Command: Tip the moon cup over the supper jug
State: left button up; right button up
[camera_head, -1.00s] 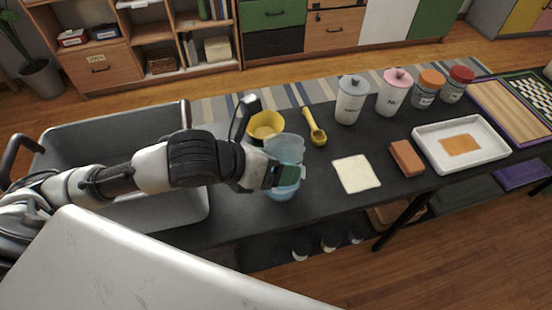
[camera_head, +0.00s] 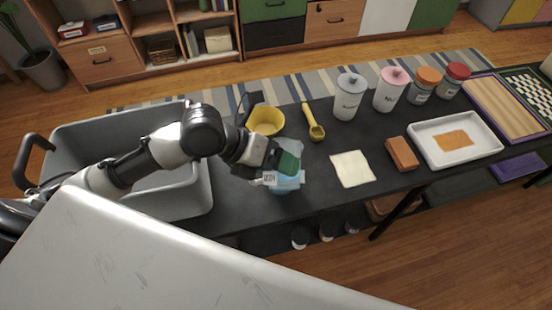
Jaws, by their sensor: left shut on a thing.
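My left gripper (camera_head: 288,165) is shut on a pale, see-through cup (camera_head: 294,146), seemingly the moon cup, which looks tilted. A small white tag with dark letters (camera_head: 270,178) shows beside the fingers; I cannot read it surely. A light blue vessel (camera_head: 286,186), seemingly the supper jug, shows just below the gripper on the dark table. The gripper and cup hide much of it, and I cannot tell whether the two touch. No poured contents can be made out. My right gripper is not in view.
A yellow bowl (camera_head: 265,121) and yellow scoop (camera_head: 314,126) lie behind the gripper. A grey bin (camera_head: 92,137) is at left. A cream cloth (camera_head: 352,169), brown block (camera_head: 402,153), white tray (camera_head: 488,148) and several lidded jars (camera_head: 349,97) fill the right side.

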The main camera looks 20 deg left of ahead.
aim_at(290, 143)
pick_arm(q)
jog(key=shift+w+a+r+n+g+h+p, duration=0.15)
jog(key=shift+r+n+g+h+p, duration=0.35)
jog(key=shift+p, duration=0.65)
jog(key=shift+w+d+r+n+g+h+p, duration=0.15)
jog(key=shift+r+n+g+p, duration=0.15)
jog(key=shift+r+g+p, duration=0.6)
jog(key=shift+w+a+f, duration=0.2)
jog(key=shift+f, duration=0.1)
jog(key=shift+w+a+r+n+g+h, duration=0.1)
jog(key=shift+w+r+n+g+h, duration=0.25)
jog(key=shift+n+g+h, duration=0.3)
jog(key=n+g+b, duration=0.1)
jog(key=w+r+n+g+h+b, duration=0.1)
jog(key=shift+w+a+r+g+h, duration=0.1)
jog(key=shift+w+a+g+h, duration=0.2)
jog(key=shift+g, duration=0.05)
jog(key=shift+w+a+r+n+g+h+b, duration=0.15)
jog(key=shift+w+r+n+g+h+b, duration=0.15)
jog(key=shift+w+r+n+g+b, duration=0.25)
jog(key=shift+s+f, duration=0.15)
jog(key=shift+s, duration=0.05)
jog(key=shift+w, duration=0.1)
jog(key=shift+w+a+n+b, duration=0.1)
jog(key=shift+n+b, duration=0.2)
jog(key=shift+b, duration=0.05)
jog(key=shift+h, duration=0.3)
